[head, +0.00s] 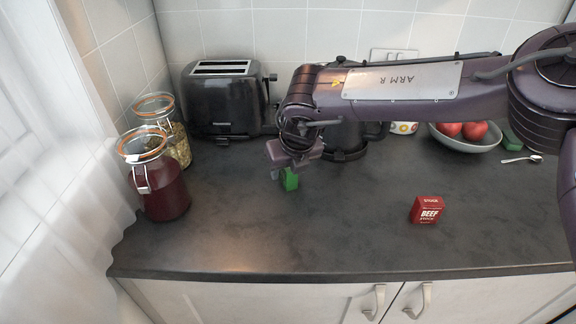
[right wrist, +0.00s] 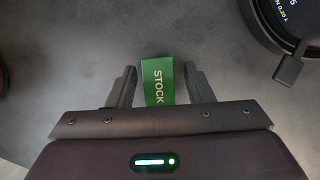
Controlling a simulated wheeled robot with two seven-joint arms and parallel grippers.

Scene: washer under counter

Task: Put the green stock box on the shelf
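The green stock box (head: 291,180) stands on the dark counter left of centre, below my right gripper (head: 290,163). In the right wrist view the green box (right wrist: 158,82), marked STOCK, lies between the two fingers of the right gripper (right wrist: 161,88). The fingers are open, with a gap visible on each side of the box. The gripper hides part of the box in the head view. My left gripper is not in view. No shelf shows in these views.
A black toaster (head: 222,100) and two glass jars (head: 163,190) stand at the left. A black kettle (head: 345,140) is close behind the gripper. A red beef stock box (head: 428,209) stands at the right. A bowl of red fruit (head: 468,140) is farther back. The front middle counter is clear.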

